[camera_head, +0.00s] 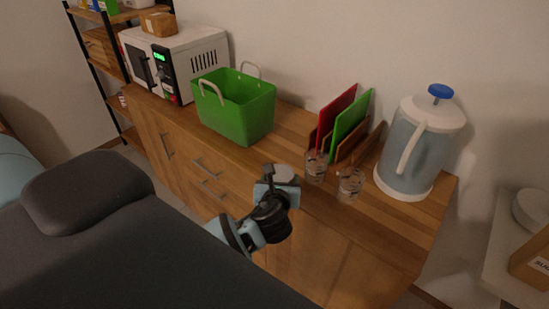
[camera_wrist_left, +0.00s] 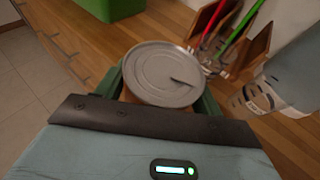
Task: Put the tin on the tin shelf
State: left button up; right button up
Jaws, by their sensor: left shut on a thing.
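The tin (camera_wrist_left: 163,72) shows its round grey metal lid in the left wrist view, between the two green fingers of my left gripper (camera_wrist_left: 162,88). My left gripper is shut on it. In the head view my left gripper (camera_head: 281,180) is at the front of the wooden cabinet, near the glasses; the tin there is small and mostly hidden by the gripper. A black-framed shelf rack (camera_head: 104,50) with wooden boards stands at the far left; I cannot tell whether it is the tin shelf. My right gripper is not in view.
On the wooden cabinet (camera_head: 285,150) stand a microwave (camera_head: 195,50), a green basket (camera_head: 235,110), a rack with red and green boards (camera_head: 350,122), two glasses (camera_head: 350,184) and a large blue-lidded jug (camera_head: 418,150). A white surface with a box (camera_head: 535,262) is at right.

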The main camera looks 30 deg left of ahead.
pick_arm(q)
jog(key=s+d+r+m+h, duration=0.2)
jog(key=s+d+h, duration=0.1)
jog(key=s, duration=0.3)
jog(key=s+d+r+m+t+h, duration=0.1)
jog(key=s+d+m+h, duration=0.2)
jog(key=s+d, duration=0.3)
jog(key=shift+s+d+r+m+t+h, duration=0.15)
jog(key=shift+d+r+m+t+h, duration=0.1)
jog(key=shift+r+m+t+h, duration=0.1)
jog(key=shift+a, duration=0.1)
